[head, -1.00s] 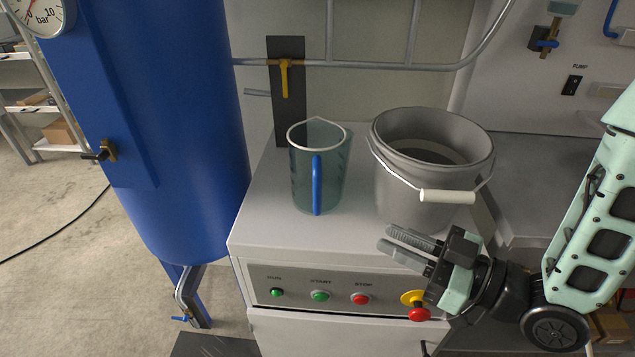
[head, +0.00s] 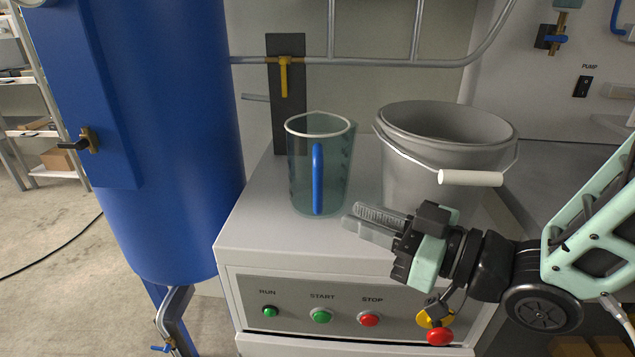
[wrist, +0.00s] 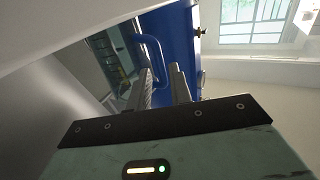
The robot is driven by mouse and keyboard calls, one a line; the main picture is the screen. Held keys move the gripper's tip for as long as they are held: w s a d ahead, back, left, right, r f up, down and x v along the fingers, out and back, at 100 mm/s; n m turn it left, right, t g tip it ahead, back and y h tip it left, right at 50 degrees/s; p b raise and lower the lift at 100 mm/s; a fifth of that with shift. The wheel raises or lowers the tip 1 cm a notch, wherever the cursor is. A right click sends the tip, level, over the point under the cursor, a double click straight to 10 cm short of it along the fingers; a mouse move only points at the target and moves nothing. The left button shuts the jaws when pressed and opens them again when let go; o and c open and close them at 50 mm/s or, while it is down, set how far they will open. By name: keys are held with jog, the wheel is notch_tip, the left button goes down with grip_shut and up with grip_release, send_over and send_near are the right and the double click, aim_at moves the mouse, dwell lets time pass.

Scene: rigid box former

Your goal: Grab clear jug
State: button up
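The clear jug (head: 333,178) is a greenish see-through jug with a white rim and a blue handle. It stands upright on the grey machine cabinet top, its handle facing the front. My gripper (head: 350,222) is just right of and in front of the jug, low over the cabinet top, with fingers pointing left. A gap shows between the fingertips and the jug. In the wrist view the two fingers (wrist: 163,82) are apart with nothing seen between them, and the jug's blue handle (wrist: 151,45) is just beyond them.
A grey bucket (head: 440,130) with a white-grip bail handle stands right of the jug, close behind my gripper. A blue tank (head: 170,130) stands left of the cabinet (head: 240,245). A yellow-handled valve (head: 285,75) is behind the jug. Buttons line the cabinet front.

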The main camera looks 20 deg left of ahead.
aim_at(322, 203)
jog(key=x, duration=0.8)
jog(key=shift+w+f, duration=0.15)
jog(key=shift+w, duration=0.1)
grip_shut()
